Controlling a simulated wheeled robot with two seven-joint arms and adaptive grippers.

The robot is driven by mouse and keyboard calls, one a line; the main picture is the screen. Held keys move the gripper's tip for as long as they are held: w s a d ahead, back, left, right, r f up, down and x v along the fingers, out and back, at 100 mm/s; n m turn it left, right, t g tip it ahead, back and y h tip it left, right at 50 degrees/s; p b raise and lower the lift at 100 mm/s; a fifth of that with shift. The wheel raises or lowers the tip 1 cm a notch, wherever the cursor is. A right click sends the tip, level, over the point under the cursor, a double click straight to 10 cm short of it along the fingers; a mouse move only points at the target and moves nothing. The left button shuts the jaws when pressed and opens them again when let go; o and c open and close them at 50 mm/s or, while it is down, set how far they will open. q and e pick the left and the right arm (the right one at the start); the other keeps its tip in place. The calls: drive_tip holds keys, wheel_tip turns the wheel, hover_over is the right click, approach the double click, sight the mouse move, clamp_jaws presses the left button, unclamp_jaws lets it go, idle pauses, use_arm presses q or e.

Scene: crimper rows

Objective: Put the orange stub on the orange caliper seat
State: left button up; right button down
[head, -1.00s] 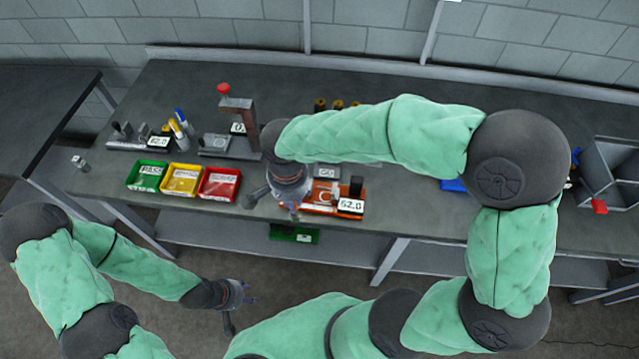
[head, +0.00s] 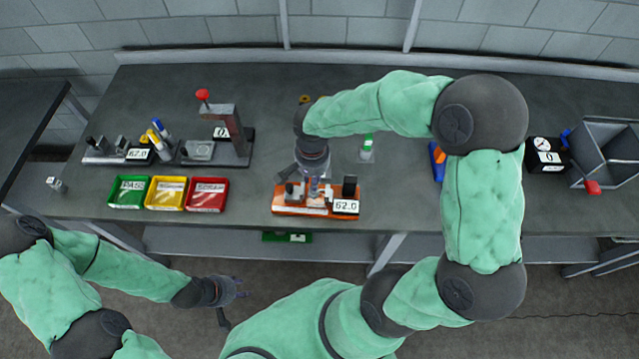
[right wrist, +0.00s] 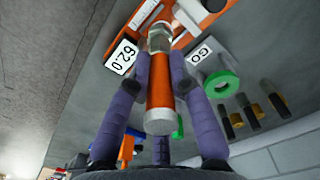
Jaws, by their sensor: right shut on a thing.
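My right gripper (head: 316,192) is shut on the orange stub (right wrist: 160,95), an orange cylinder with a grey near end; a hex metal piece shows at its far end. The wrist view shows the stub between the purple fingers. In the head view the gripper is over the orange caliper (head: 290,211), which has an orange base, grey blocks, a black post and a "62.0" display (head: 346,206). The gripper hides part of the seat, and I cannot tell whether the stub touches it. My left gripper (head: 240,288) is open and empty, in front of the bench.
Green (head: 128,206), yellow (head: 150,206) and red bins (head: 192,207) stand left of the caliper. Behind them are a red-knobbed stand (head: 236,135) and a grey caliper (head: 95,158). A green ring (right wrist: 221,84) and several plugs lie beyond. A black gauge (head: 545,160) and grey container (head: 622,170) stand right.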

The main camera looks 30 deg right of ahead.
drive_tip(key=shift+w+d+f+b, duration=0.1)
drive_tip(key=shift+d+f, duration=0.3)
drive_tip(key=shift+f, duration=0.6)
drive_tip(key=shift+w+d+f+b, duration=0.15)
drive_tip(key=shift+d+f, duration=0.25)
drive_tip(key=shift+f, duration=0.6)
drive_tip(key=shift+w+d+f+b, duration=0.1)
drive_tip(key=shift+d+f, duration=0.3)
drive_tip(key=shift+f, duration=0.6)
drive_tip(key=shift+f, duration=0.15)
drive_tip(key=c, duration=1.1)
unclamp_jaws()
